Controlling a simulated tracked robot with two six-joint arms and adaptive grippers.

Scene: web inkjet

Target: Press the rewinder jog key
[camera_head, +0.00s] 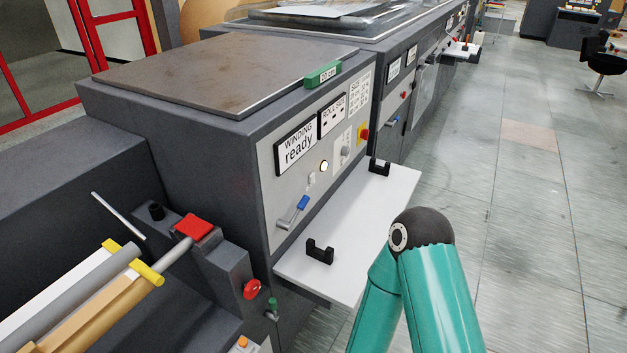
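No key marked as the rewinder jog key can be made out. The grey cabinet's front panel (266,160) carries a "WINDING ready" display (295,146), a "ROLL SIZE" display (332,115), a lit round button (324,165), a small pale switch (311,180) and a blue-handled lever (302,203). Lower left, by the roller, are a red knob (252,289), a green-topped control (272,303) and an orange button (243,342) at the bottom edge. Neither gripper is in view; only the bent teal joint of one of my arms shows at lower right.
A white shelf (345,225) with two black brackets (320,251) juts out below the panel. A roller with yellow ends (148,272) lies at lower left. A red and yellow switch (363,133) sits right on the panel. The tiled floor (530,220) at right is clear.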

